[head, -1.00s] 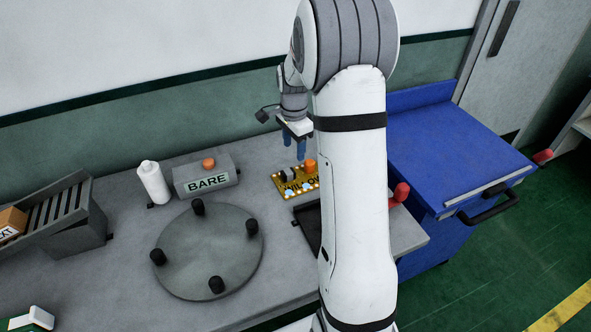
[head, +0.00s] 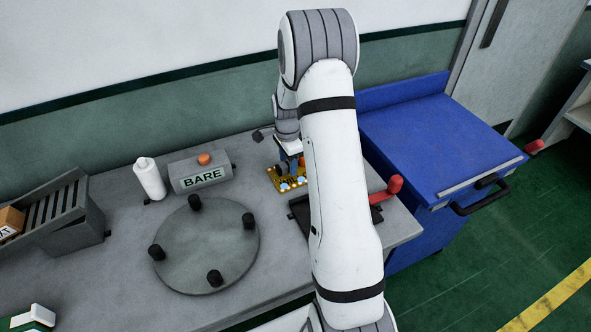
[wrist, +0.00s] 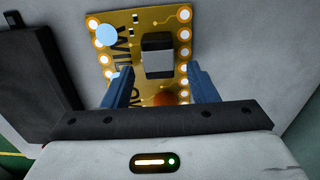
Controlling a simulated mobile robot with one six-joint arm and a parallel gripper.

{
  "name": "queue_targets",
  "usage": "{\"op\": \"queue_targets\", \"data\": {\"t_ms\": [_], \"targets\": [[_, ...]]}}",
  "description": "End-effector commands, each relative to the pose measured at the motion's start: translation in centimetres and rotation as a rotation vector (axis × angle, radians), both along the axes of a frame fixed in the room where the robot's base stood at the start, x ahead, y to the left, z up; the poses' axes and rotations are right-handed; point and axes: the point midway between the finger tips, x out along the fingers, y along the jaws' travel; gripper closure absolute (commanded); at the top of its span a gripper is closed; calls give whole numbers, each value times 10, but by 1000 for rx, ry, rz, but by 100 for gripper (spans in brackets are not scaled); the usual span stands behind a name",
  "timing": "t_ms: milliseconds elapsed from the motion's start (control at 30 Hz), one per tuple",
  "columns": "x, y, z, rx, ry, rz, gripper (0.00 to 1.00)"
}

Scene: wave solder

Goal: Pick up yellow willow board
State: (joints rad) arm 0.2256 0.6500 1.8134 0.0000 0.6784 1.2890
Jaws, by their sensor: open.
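The yellow willow board (head: 290,183) lies on the grey bench, partly hidden behind my arm in the head view. In the wrist view the board (wrist: 112,60) shows dark lettering, pale round pads along its edges, a black and silver block (wrist: 158,55) and an orange part low down, partly hidden by my gripper. My gripper (wrist: 162,82) is open. Its two blue fingers point down at the board, one on each side of its lower part in the wrist view. I cannot tell whether they touch it. The head view shows the gripper (head: 296,168) low over the board.
A dark tray with a red handle (head: 395,185) sits right of the board. A grey BARE box (head: 201,174), a white bottle (head: 150,178) and a round plate with black posts (head: 205,247) stand to the left. A blue cabinet (head: 435,130) is at right.

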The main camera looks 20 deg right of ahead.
Motion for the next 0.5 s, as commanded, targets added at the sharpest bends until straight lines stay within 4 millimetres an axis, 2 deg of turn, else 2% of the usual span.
{"op": "queue_targets", "data": {"t_ms": [100, 500], "targets": [[0, 0, 0, 0, 0, 1, 49], [0, 1, 0, 0, 0, 2, 82]]}}
